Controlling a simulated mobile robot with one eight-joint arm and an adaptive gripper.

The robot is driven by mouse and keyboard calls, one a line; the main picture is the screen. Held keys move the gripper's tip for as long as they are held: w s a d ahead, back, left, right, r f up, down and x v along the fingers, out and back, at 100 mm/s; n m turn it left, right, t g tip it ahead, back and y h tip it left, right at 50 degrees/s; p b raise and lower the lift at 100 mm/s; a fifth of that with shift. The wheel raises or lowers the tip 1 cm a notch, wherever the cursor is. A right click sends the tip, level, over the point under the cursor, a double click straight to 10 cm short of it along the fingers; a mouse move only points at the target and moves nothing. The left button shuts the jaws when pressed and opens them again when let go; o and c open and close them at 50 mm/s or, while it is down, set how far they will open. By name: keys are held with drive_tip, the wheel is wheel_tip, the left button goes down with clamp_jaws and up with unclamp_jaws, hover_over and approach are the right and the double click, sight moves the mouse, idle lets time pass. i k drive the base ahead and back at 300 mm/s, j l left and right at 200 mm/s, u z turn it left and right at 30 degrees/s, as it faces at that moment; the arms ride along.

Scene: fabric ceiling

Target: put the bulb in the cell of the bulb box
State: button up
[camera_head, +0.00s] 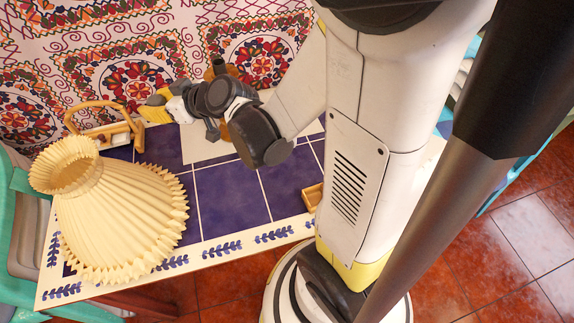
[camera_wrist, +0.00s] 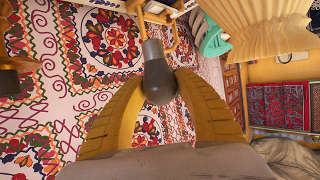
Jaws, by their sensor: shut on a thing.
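My gripper (camera_wrist: 160,78) has two yellow fingers shut on the bulb (camera_wrist: 157,68), a dark grey body with a rounded end between the fingers and a narrower end pointing away. In the head view my gripper (camera_head: 156,106) is over the back left of the table, by the patterned wall cloth. The bulb cannot be made out clearly there. A small open wooden tray or box (camera_head: 313,196) lies at the table's front right, partly cut off by my arm. I cannot tell whether it is the bulb box, and its cells do not show.
A large pleated cream lampshade (camera_head: 118,220) fills the table's left front. A wooden holder with a curved handle (camera_head: 101,106) stands behind it, close to my gripper. The blue tiled tabletop (camera_head: 228,195) is clear in the middle.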

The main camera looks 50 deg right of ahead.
sight(316, 201)
drive_tip(key=j+z, duration=0.65)
drive_tip(key=j, duration=0.2)
drive_tip(key=j+z, duration=0.3)
drive_tip(key=k+j+z, duration=0.15)
drive_tip(key=j+z, duration=0.2)
drive_tip(key=j, duration=0.15)
drive_tip(key=k+j+z, duration=0.15)
drive_tip(key=j+z, duration=0.15)
drive_tip(key=k+j+z, duration=0.2)
drive_tip(key=j+z, duration=0.15)
drive_tip(key=k+j+z, duration=0.3)
drive_tip(key=i+j, duration=0.1)
